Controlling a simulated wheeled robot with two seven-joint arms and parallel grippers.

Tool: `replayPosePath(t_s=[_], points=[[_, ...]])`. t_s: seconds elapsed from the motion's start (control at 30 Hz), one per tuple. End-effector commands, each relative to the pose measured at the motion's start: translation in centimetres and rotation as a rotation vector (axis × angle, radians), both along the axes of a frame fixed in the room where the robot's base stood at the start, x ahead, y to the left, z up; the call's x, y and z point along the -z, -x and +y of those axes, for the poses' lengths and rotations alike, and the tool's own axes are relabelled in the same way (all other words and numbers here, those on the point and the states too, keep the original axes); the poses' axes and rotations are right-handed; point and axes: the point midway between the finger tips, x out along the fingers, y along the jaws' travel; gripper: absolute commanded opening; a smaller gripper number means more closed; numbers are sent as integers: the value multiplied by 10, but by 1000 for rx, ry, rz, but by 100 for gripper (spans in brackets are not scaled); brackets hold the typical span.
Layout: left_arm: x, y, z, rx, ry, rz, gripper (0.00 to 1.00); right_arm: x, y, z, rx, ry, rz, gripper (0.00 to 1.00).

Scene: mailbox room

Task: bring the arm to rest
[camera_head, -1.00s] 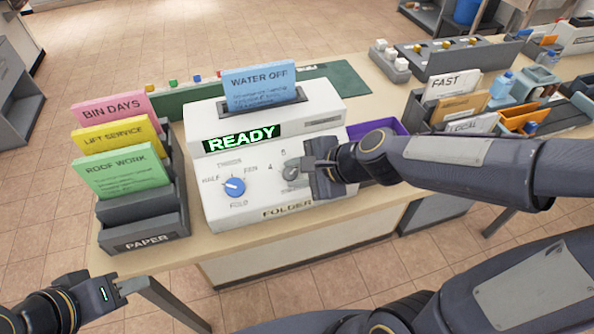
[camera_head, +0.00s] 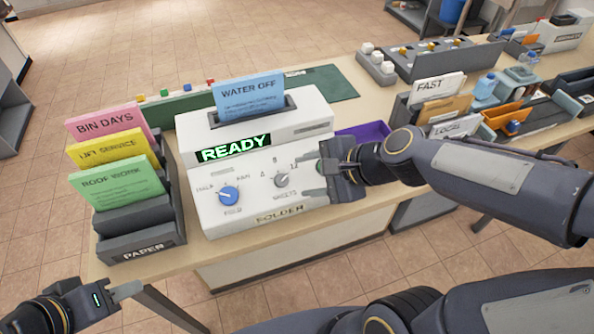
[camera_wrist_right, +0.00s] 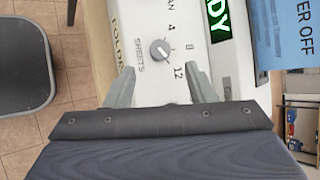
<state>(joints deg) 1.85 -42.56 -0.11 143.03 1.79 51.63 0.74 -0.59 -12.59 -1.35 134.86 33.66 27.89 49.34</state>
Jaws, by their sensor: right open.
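My right gripper (camera_head: 316,178) is open and empty at the right part of the folder's front, just right of the small grey sheets knob (camera_head: 281,180). In the right wrist view its two fingers (camera_wrist_right: 159,84) stand apart, with the grey knob (camera_wrist_right: 160,49) beyond and between their tips, not gripped. The white folder machine (camera_head: 215,160) shows a green READY display (camera_head: 233,148). A blue WATER OFF sheet (camera_head: 248,94) stands in its top slot. My left gripper (camera_head: 128,290) is at the lower left, in front of the table; its jaw gap is not clear.
A grey paper rack (camera_head: 140,244) with pink, yellow and green sheets stands left of the folder. A purple tray (camera_head: 368,132) lies behind my right gripper. A grey sorter (camera_head: 408,112) with FAST and LOCAL cards stands to the right. The floor in front is clear.

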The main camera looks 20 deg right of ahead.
Motion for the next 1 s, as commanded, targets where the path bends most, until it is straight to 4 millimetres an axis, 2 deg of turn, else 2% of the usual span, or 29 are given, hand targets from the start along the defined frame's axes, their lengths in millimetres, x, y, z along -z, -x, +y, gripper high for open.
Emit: replayPosePath(t_s=[0.1, 0.67, 0.77, 0.87, 1.0], points=[[-3, 0, 0, 0, 0, 0, 36, -6, 5, -5, 2, 0, 0, 50], [-3, 0, 0, 0, 0, 0, 36, -7, 7, -6, -10, 9, -6, 50], [-3, 0, 0, 0, 0, 0, 36, -11, 22, -9, -113, 99, -77, 50], [-3, 0, 0, 0, 0, 0, 36, -14, 52, -16, -335, 303, -210, 50], [-3, 0, 0, 0, 0, 0, 36, -8, 96, -33, -665, 619, -364, 50]])
